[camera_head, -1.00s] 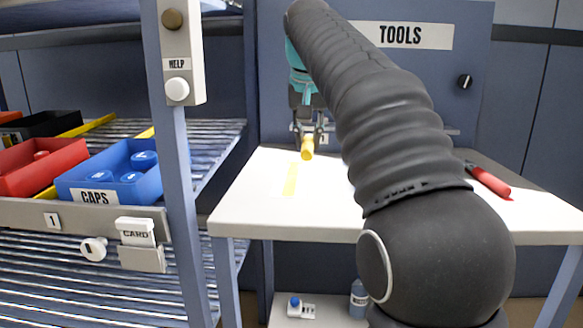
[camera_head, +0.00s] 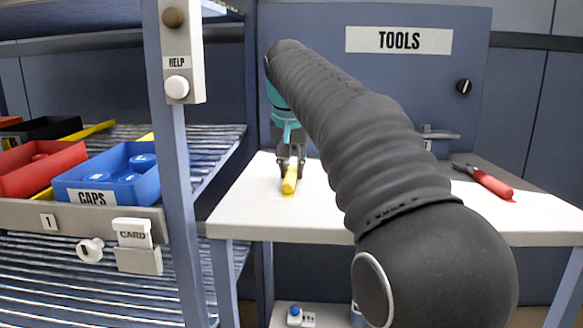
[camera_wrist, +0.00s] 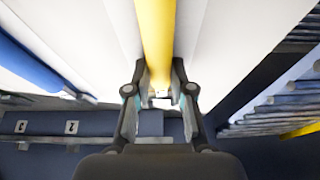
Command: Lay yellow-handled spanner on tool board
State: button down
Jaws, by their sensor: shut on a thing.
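My gripper (camera_head: 290,165) is shut on the yellow-handled spanner (camera_head: 290,180) over the left part of the white worktop (camera_head: 245,205). The yellow handle points toward the front of the worktop. It is low, close to the surface; I cannot tell whether it touches. In the wrist view, the spanner handle (camera_wrist: 157,40) runs up from between the fingertips (camera_wrist: 160,88); the spanner's head is mostly hidden. The blue-grey board marked TOOLS (camera_head: 320,30) stands upright behind the worktop.
A red-handled tool (camera_head: 490,182) lies at the worktop's right. A metal holder (camera_head: 438,134) is on the board, partly behind my arm. The rack at left holds a blue CAPS bin (camera_head: 115,178) and a red bin (camera_head: 40,168). Its post (camera_head: 185,220) stands left of the worktop.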

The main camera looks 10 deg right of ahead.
jog(key=c, duration=1)
grip_release()
jog(key=p+v, duration=0.3)
jog(key=v, duration=0.9)
jog(key=shift+r, duration=0.1)
